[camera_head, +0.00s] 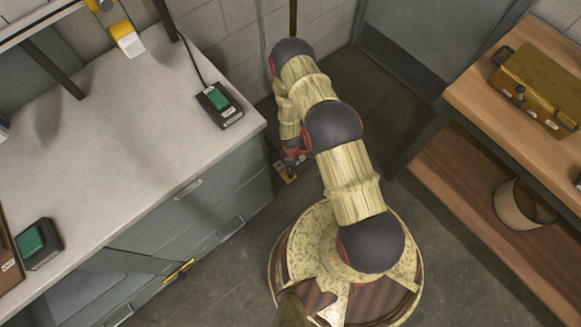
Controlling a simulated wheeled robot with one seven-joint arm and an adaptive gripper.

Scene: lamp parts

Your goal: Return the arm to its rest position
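My arm reaches up from my round base and folds back down at its far end. My gripper (287,173) hangs low above the floor, beside the right end of the grey cabinet. It is small and partly hidden by my arm, so I cannot tell whether its fingers are open or shut. I see nothing clearly held in it.
The grey cabinet's worktop (120,130) is at left, with a green-topped device (219,104) at its corner. A wooden bench (515,85) at right carries a brass-coloured box (540,85); a tan cylinder (522,205) stands below. Floor (372,100) between is clear.

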